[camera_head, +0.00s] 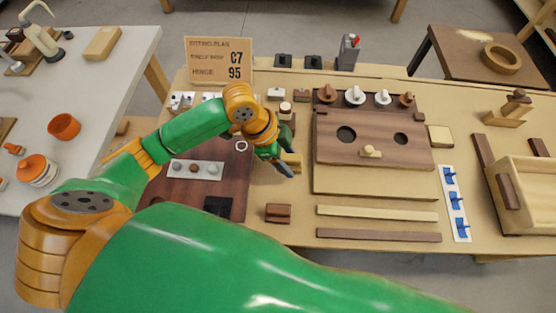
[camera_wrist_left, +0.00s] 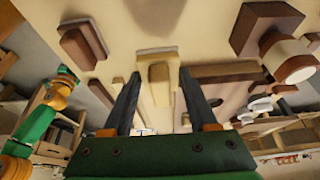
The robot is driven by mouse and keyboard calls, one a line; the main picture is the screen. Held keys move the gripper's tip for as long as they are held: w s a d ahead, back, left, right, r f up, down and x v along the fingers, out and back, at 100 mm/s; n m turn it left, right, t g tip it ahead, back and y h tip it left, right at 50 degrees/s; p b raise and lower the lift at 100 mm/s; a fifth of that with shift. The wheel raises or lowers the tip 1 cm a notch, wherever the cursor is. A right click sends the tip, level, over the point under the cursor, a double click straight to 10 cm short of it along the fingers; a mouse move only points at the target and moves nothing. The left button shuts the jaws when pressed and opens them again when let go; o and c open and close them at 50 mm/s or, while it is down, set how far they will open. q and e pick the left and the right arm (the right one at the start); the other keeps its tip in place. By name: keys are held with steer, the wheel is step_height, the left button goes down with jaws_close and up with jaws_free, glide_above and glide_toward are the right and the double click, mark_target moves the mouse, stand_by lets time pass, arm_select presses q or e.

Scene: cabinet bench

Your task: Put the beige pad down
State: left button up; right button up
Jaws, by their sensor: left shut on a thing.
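The beige pad (camera_head: 292,160) is a small pale wooden block with a raised grip. My left gripper (camera_head: 280,163) is shut on it, over the bench between the dark brown board at left and the brown panel with two holes. In the left wrist view the pad (camera_wrist_left: 157,62) sits between the two fingertips of the left gripper (camera_wrist_left: 160,75), its raised grip toward the camera. Whether the pad touches the bench is unclear. My right gripper does not show.
A brown block (camera_head: 278,213) lies in front. The holed panel (camera_head: 335,160) is to the right, the dark board (camera_head: 180,195) to the left. A sign (camera_head: 218,60) stands behind, and a wooden tray (camera_head: 530,175) is far right.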

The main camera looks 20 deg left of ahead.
arm_select(q)
steer(key=f, duration=0.1)
steer(key=a+f, duration=0.1)
steer(key=f, duration=0.1)
steer(key=a+f, duration=0.1)
steer(key=f, duration=0.1)
steer(key=shift+w+f, duration=0.15)
steer(key=shift+f, duration=0.15)
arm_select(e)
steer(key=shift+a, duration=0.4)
arm_select(q)
steer(key=shift+f, duration=0.1)
steer(key=o, duration=1.2)
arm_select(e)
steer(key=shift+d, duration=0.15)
arm_select(q)
steer(key=shift+a+r, duration=0.1)
steer(key=shift+r, duration=0.25)
steer(key=p+v, duration=0.1)
steer(key=v, duration=1)
steer(key=shift+r, duration=0.3)
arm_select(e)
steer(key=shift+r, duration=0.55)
